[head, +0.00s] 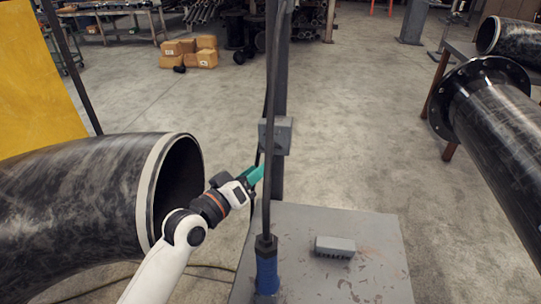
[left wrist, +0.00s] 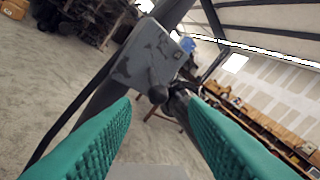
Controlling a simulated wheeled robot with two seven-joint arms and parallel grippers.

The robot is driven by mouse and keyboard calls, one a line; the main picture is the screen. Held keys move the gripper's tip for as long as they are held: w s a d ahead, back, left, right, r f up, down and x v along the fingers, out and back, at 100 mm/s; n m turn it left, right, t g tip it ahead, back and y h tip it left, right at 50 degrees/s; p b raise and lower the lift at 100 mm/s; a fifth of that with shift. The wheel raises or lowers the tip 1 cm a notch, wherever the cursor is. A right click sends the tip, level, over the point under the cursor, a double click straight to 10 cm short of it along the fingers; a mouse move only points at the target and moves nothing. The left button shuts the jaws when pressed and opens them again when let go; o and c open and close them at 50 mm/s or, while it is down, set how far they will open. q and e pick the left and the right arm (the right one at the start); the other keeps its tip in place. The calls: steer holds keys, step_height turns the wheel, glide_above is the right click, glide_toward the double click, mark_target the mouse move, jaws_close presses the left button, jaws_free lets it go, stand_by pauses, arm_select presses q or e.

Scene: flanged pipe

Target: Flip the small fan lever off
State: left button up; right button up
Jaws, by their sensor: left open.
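A grey switch box (head: 276,135) is fixed to an upright post in the head view. It also shows in the left wrist view (left wrist: 150,55), tilted and scuffed. A small dark lever with a rounded knob (left wrist: 158,95) sticks out from the box's lower edge. The lever cannot be made out in the head view. My left gripper (head: 256,174) comes in from the left and is just below and left of the box. Its two teal fingers (left wrist: 159,106) are open, with the knob showing in the gap between them. I cannot tell whether they touch it. My right gripper is out of view.
A grey metal plate (head: 380,245) lies below the post, bearing a small grey block (head: 335,246) and a blue-handled upright rod (head: 267,272). A large black pipe elbow (head: 80,190) is at left. A flanged pipe (head: 500,130) is at right.

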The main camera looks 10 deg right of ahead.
mark_target(271, 162)
arm_select(q)
steer(key=x, duration=0.6)
steer(key=shift+w+p, duration=0.1)
steer(key=shift+p, duration=0.2)
steer(key=shift+f, duration=0.1)
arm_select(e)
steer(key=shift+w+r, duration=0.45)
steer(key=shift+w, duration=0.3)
arm_select(q)
steer(key=shift+c, duration=0.3)
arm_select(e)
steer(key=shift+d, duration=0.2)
arm_select(q)
jaws_close()
steer(key=b, duration=0.3)
steer(key=f+h+b, duration=0.1)
steer(key=b, duration=0.3)
steer(key=shift+w+f+m+t, duration=0.15)
steer(key=shift+f+m+t, duration=0.1)
steer(key=shift+m+t, duration=0.15)
steer(key=shift+b, duration=0.4)
steer(key=shift+r, duration=0.3)
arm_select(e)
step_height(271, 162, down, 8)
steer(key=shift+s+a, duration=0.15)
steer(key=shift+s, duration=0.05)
